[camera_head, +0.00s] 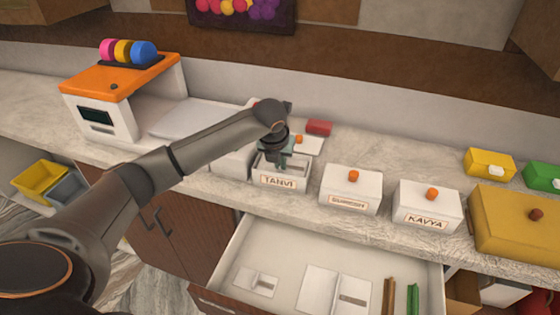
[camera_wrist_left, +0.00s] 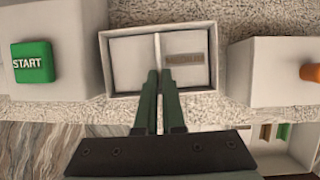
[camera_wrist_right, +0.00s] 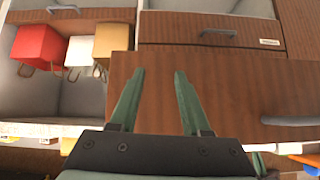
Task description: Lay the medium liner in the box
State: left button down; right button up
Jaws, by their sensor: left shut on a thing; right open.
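The open white box (camera_head: 283,181) on the counter has a TANVI label on its front. In the left wrist view, the box (camera_wrist_left: 103,75) holds the white medium liner (camera_wrist_left: 132,62), which has a raised middle ridge and a brown label too blurred to read. My left gripper (camera_wrist_left: 160,72) is shut on the liner's ridge, its fingers reaching down into the box. In the head view, my left gripper (camera_head: 277,150) is over the box and hides much of its inside. Whether the liner rests on the box floor is unclear. My right gripper (camera_wrist_right: 152,72) is open and empty, before brown drawer fronts.
An open drawer (camera_head: 233,262) below the counter holds two other white liners (camera_head: 256,280) (camera_head: 318,285) and brown and green strips. Closed white boxes (camera_head: 350,190) (camera_head: 427,207) stand right of the open box. A green START button (camera_wrist_left: 33,62) is left of it.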

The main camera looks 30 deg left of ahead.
aim_at(280, 172)
pick_arm(q)
jog(key=shift+f, duration=1.2)
jog(key=shift+f, duration=0.55)
jog(key=c, duration=0.9)
grip_release()
jog(key=shift+c, duration=0.2)
jog(key=shift+r, duration=0.1)
